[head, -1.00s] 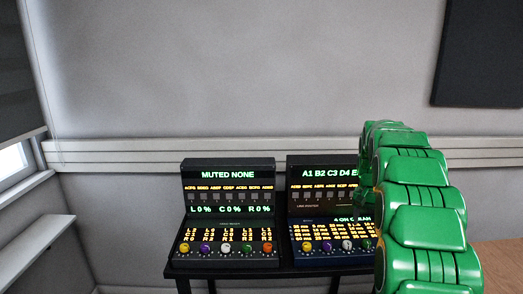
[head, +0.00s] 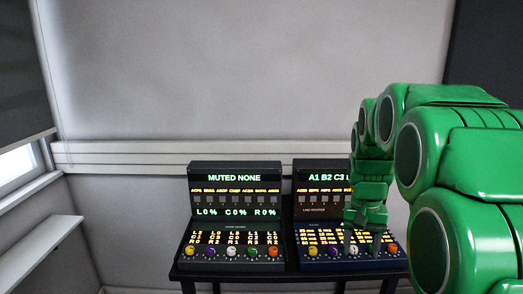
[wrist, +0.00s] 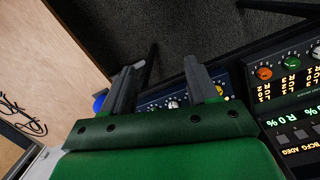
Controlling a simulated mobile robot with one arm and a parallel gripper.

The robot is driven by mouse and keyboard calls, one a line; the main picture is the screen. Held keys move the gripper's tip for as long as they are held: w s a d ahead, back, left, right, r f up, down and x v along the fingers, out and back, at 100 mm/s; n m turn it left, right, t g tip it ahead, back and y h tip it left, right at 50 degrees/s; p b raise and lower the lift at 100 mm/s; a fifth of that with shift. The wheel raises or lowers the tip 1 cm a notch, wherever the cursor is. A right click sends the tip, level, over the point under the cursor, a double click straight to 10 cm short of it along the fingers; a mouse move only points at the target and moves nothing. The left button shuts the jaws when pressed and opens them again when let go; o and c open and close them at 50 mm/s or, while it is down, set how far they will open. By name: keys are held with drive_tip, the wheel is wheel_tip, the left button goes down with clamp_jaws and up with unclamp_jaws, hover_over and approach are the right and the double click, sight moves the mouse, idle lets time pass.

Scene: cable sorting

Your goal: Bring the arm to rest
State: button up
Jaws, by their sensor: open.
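My green arm rises on the right of the head view, bends over and hangs down in front of the right console (head: 312,205). My gripper (head: 362,240) points downward there, in front of that console's knobs. In the wrist view my gripper (wrist: 160,78) has its two dark fingers spread apart with nothing between them. The right console's blue knob panel (wrist: 170,98) shows behind and between the fingers. I cannot tell whether the fingers touch it. The left console (head: 235,205) reads "MUTED NONE" and stands clear of the arm.
Both consoles stand on a black table (head: 230,275) against a grey wall. A window ledge (head: 40,255) is at the left. The wrist view shows a wooden surface (wrist: 50,55) with a dark cable (wrist: 22,115), and a dark carpet (wrist: 190,25).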

drive_tip(key=s+a+f+n, duration=0.1)
drive_tip(key=s+a, duration=0.2)
drive_tip(key=s, duration=0.7)
drive_tip(key=s+a+f+n, duration=0.1)
drive_tip(key=s+a, duration=0.2)
drive_tip(key=s, duration=0.7)
drive_tip(key=s+a+n, duration=0.1)
drive_tip(key=s+a, duration=0.2)
drive_tip(key=s, duration=0.7)
drive_tip(key=shift+s+f+n+g, duration=0.3)
drive_tip(key=shift+s+f+g, duration=0.1)
